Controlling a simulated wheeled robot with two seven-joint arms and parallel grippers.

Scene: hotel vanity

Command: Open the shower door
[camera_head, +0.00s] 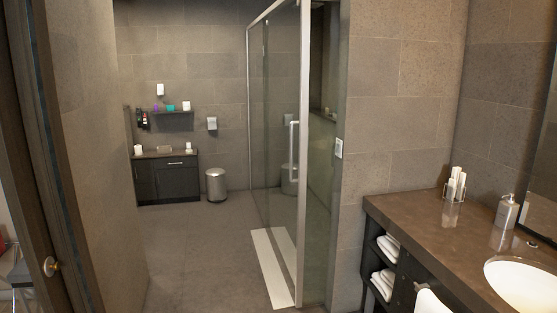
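The shower door is a clear glass panel (277,90) in a pale metal frame, seen at a steep angle in the middle of the head view. Its white vertical bar handle (292,150) is near the bright upright post (304,150). The panel looks in line with its frame, but I cannot tell for sure whether it is fully shut. Neither of my grippers is in view, and nothing is touching the handle.
A stone vanity counter (410,215) with a basin (525,284) fills the lower right. A wall and dark door frame (62,200) stand at left. Open floor (200,250) lies left of the glass, with a bin (216,185) and dark cabinet (168,180) at the back.

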